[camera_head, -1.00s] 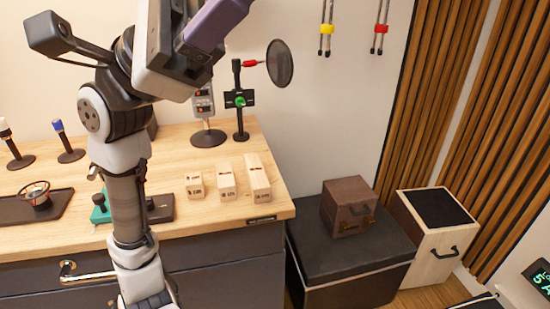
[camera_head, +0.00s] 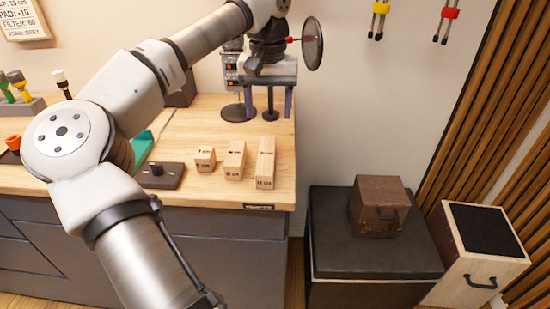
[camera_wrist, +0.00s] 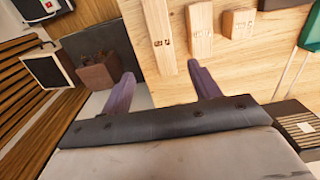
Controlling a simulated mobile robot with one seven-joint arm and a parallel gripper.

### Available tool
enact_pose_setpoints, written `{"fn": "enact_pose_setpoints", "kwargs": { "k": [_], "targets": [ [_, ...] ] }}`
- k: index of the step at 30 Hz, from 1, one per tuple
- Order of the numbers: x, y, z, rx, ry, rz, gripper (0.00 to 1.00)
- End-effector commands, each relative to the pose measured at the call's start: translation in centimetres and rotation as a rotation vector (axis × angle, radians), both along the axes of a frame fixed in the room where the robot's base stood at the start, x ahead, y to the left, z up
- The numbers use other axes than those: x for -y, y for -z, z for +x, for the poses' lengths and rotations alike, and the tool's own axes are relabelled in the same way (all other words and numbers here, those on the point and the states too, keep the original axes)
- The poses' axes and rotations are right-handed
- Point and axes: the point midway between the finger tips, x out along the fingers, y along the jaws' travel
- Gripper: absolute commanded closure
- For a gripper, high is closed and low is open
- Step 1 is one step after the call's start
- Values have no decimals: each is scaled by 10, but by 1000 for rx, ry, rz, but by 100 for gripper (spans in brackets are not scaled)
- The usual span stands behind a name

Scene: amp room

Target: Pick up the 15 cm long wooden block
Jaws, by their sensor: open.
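Three pale wooden blocks lie side by side near the right end of the wooden worktop. The longest, rightmost block (camera_head: 265,162) carries a small printed length label. In the wrist view the longest block (camera_wrist: 161,30) is leftmost, just beyond the gap between the fingers. The medium block (camera_head: 235,160) and the short block (camera_head: 205,158) lie to its left in the head view. My gripper (camera_head: 269,112) is open and empty, its purple fingers pointing down, above and behind the long block. The open fingers (camera_wrist: 161,70) also show in the wrist view, touching no block.
A dark panel with a knob (camera_head: 160,174) lies left of the blocks. The worktop ends just right of the long block. Beyond it, a brown case (camera_head: 378,205) sits on a black box (camera_head: 375,258).

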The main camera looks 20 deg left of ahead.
Motion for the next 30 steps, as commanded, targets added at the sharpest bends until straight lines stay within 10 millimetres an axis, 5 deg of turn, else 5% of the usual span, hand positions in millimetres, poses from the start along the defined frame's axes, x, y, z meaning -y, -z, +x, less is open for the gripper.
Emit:
{"fn": "enact_pose_setpoints", "kwargs": {
  "k": [9,30],
  "targets": [
    [1,60,-1,-1,3,-5,38],
    [-3,130,-6,3,3,-7,38]
  ]
}}
